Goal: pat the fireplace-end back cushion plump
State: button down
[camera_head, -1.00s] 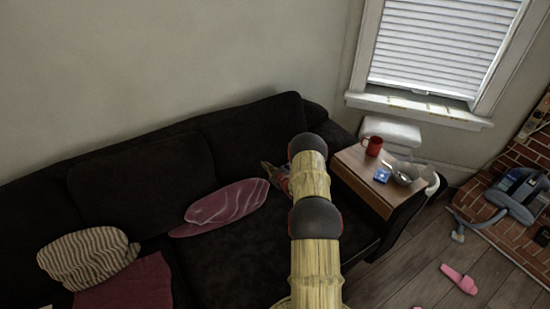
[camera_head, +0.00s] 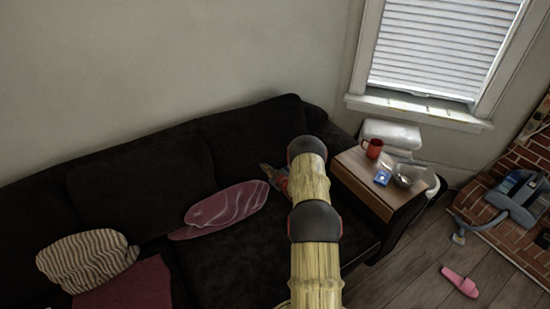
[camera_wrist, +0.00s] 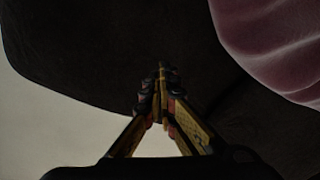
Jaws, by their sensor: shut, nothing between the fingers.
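The fireplace-end back cushion (camera_head: 251,128) is the dark cushion at the right end of the black sofa, on the side nearer the brick hearth. It stands upright against the sofa back, and my arm hides part of its right side. My gripper (camera_head: 266,168) is at the lower front of this cushion, partly hidden by my arm. In the wrist view my gripper (camera_wrist: 162,70) is shut and empty, its fingertips together against the dark cushion surface (camera_wrist: 85,45). I cannot tell whether the fingertips touch it.
A pink patterned pillow (camera_head: 227,207) lies just left of my gripper; it also shows in the wrist view (camera_wrist: 275,40). A striped pillow (camera_head: 88,262) lies further left. A side table (camera_head: 362,185) with a red mug (camera_head: 372,148) and bowl (camera_head: 407,175) stands right of my arm.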

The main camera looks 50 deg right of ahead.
dwell(0.5)
jog(key=b, duration=0.5)
send_near(275, 157)
jog(key=shift+x, duration=2.15)
jog(key=shift+r, duration=0.1)
jog(key=shift+w+d+b, duration=0.1)
jog(key=shift+w+b, duration=0.05)
jog(key=shift+b, duration=0.15)
jog(key=shift+b+x, duration=1.1)
jog(key=shift+x, duration=0.3)
jog(key=s+d+b, duration=0.2)
jog(key=s+d, duration=0.3)
jog(key=d, duration=0.2)
jog(key=shift+s+d+r, duration=0.3)
jog(key=shift+d, duration=0.05)
